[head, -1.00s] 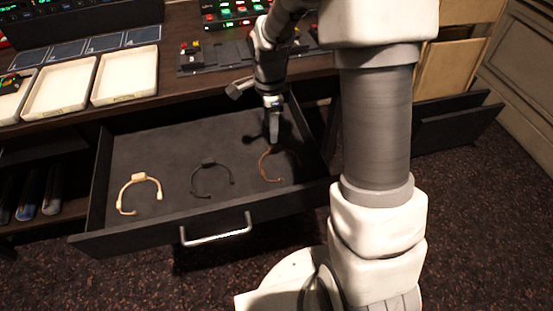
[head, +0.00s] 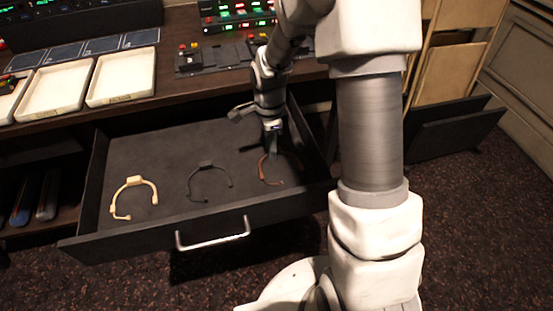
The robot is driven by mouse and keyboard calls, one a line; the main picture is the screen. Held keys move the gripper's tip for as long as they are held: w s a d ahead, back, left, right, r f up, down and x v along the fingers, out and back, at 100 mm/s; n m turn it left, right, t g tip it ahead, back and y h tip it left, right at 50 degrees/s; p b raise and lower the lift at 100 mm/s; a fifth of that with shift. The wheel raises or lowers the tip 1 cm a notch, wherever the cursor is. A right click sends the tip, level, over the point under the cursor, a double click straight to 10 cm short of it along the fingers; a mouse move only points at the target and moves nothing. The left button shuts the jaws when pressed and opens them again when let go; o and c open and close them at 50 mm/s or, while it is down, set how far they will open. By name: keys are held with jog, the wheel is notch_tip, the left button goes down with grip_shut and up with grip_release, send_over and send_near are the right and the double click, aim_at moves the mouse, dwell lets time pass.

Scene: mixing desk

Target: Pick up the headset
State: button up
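Three headsets lie in the open drawer (head: 150,221). A cream headset (head: 134,183) is on the left and a black headset (head: 207,166) is in the middle. A brown headset (head: 263,172) is on the right, partly hidden by my gripper. My gripper (head: 273,151) points down at the far side of the brown headset, very close to it. I cannot tell whether it touches the headset, or whether its fingers are open or shut.
The drawer has a silver handle (head: 213,233) at its front and raised side walls. White trays (head: 122,76) and button panels (head: 190,58) stand on the desk above. A dark open bin (head: 455,128) is at the right.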

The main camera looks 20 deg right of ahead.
grip_shut()
